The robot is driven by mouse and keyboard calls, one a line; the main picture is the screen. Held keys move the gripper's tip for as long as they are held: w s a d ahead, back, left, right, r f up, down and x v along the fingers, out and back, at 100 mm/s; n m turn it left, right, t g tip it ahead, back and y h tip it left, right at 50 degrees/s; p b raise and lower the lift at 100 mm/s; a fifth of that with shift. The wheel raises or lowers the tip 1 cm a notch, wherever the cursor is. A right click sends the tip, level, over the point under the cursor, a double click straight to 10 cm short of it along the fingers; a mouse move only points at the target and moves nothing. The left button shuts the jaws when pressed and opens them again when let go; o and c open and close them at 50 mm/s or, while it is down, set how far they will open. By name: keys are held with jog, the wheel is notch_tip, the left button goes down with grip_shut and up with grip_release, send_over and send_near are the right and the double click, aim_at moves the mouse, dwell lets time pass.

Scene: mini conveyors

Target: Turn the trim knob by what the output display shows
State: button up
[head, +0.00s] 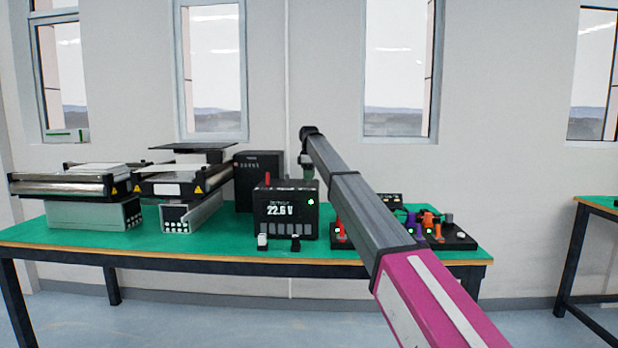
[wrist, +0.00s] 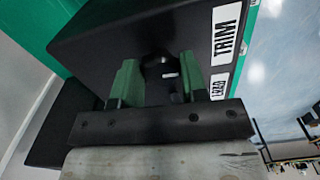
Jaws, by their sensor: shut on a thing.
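The output display (head: 281,210) is on the front of a black box (head: 265,232) on the green bench and reads about 22.6 V, in small blurred digits. A green light shows at its upper right. In the wrist view a black box face (wrist: 110,35) bears a white TRIM label (wrist: 227,28). My gripper (wrist: 160,75) has its green fingers on either side of the dark trim knob (wrist: 166,70), shut on it. A small pale mark shows on the knob. In the head view my gripper (head: 307,170) is small, by the display box's upper right; the knob is hidden there.
Two mini conveyors (head: 70,183) stand on the bench's left. A taller black box (head: 258,163) is behind the display box. A black board with red, purple and orange parts (head: 460,238) is at the right, partly behind my arm. A second bench (head: 600,203) stands far right.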

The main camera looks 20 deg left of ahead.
jog(key=m, duration=0.6)
jog(key=shift+s, duration=0.1)
jog(key=m, duration=0.5)
jog(key=shift+s, duration=0.1)
jog(key=m, duration=0.6)
jog(key=shift+a, duration=0.15)
jog(key=m, duration=0.5)
jog(key=shift+a+m, duration=0.15)
jog(key=shift+m, duration=0.15)
jog(key=o, duration=0.9)
jog(key=shift+o, duration=0.2)
